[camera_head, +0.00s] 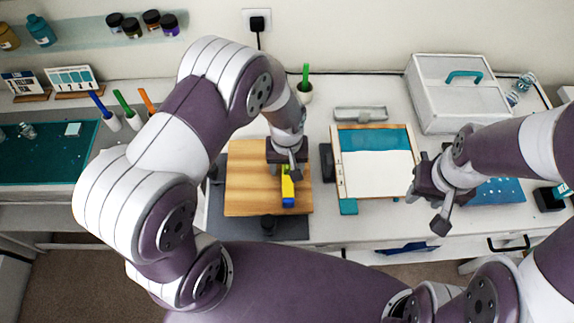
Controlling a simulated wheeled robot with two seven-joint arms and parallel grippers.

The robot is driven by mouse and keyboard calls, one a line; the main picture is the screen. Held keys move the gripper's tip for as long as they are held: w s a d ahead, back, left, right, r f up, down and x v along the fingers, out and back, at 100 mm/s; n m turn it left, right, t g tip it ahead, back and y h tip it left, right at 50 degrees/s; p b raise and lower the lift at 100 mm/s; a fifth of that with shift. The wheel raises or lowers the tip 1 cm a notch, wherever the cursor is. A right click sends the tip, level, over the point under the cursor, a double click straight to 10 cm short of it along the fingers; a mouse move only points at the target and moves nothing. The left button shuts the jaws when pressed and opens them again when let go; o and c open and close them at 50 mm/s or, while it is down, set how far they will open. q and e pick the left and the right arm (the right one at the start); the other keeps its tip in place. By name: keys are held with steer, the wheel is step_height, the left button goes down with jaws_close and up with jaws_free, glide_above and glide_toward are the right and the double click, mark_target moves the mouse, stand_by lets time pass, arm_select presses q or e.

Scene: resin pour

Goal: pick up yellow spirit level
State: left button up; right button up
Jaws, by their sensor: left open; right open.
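The yellow spirit level (287,188) lies on the wooden board (247,182) in the middle of the table, with a blue end toward me. My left gripper (287,170) is directly over its far end, pointing down, and hides that part. The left jaws are open, and I cannot tell whether they touch the level. My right gripper (428,208) is open and empty near the right edge of the white framed panel, away from the level.
A framed panel (375,175) with a teal band lies right of the board. A white box (455,95) with a teal handle stands at the back right. A green pen in a cup (305,92) stands behind the board. Colored pens (122,105) stand at the left.

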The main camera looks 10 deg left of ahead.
arm_select(q)
steer(key=c, duration=1)
jaws_close()
steer(key=shift+r, duration=0.1)
